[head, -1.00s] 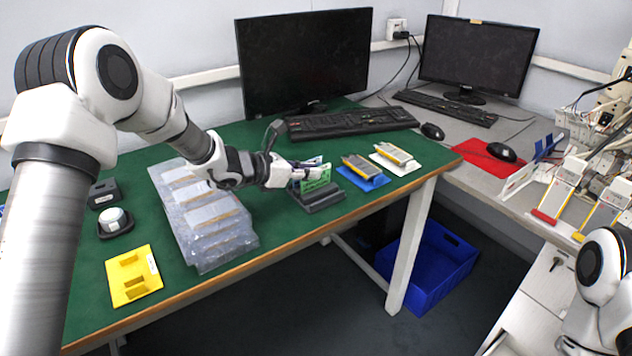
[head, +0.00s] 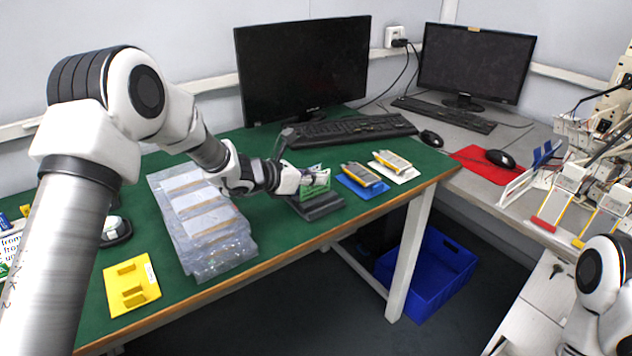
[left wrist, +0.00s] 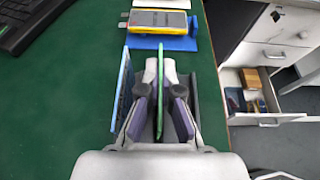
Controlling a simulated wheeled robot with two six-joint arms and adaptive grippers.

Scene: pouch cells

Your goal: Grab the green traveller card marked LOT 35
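The green card (head: 318,189) stands upright in a dark holder (head: 322,211) near the front edge of the green table. Its LOT marking is too small to read. My left gripper (head: 313,176) is at the card from behind. In the left wrist view the fingers (left wrist: 160,72) are close together, with the thin green card (left wrist: 160,52) edge-on between their tips. The card's lower part is still down at the holder. A blue card (left wrist: 123,88) stands apart to the left of the fingers. My right gripper is out of view; only part of the right arm shows.
A blue stand (head: 362,187) and a white stand (head: 396,171) with pouch cells are right of the holder. Clear trays (head: 212,262) lie left, then a yellow fixture (head: 132,284). A keyboard (head: 350,130) is behind. A blue crate (head: 428,290) stands on the floor.

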